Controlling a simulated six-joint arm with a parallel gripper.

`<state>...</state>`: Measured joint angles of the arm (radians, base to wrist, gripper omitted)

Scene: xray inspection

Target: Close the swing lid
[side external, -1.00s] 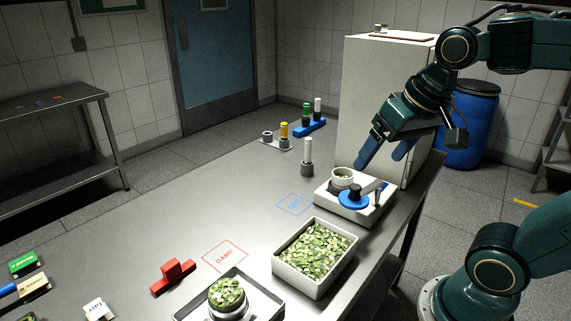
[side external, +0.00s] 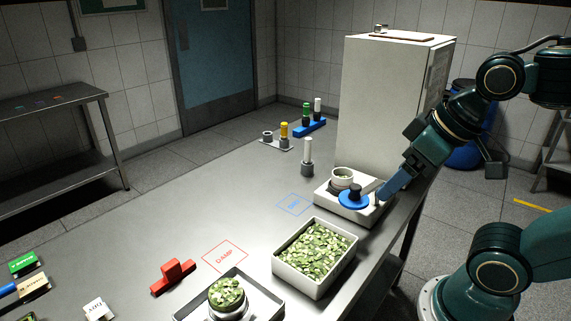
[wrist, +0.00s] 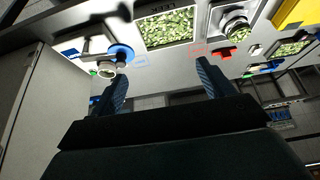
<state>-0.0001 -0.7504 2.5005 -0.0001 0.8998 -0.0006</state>
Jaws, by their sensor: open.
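The swing lid, a blue disc (side external: 353,201) with a dark knob, sits on a white base unit (side external: 328,197) at the table's right edge. It is swung aside in front of the white cup (side external: 342,176), whose top is uncovered. A small metal post (side external: 377,198) stands to the right of the lid. My gripper (side external: 384,196) is beside the post, right of the lid; I cannot tell if it touches. In the wrist view the lid (wrist: 122,53) and cup (wrist: 107,71) lie at upper left, outside my open, empty fingers (wrist: 162,75).
A tray of green leafy pieces (side external: 314,252) stands in front of the base unit. A tall white cabinet (side external: 378,110) rises behind it. A grey cylinder with a white top (side external: 307,160) stands to the left. The middle of the table is clear.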

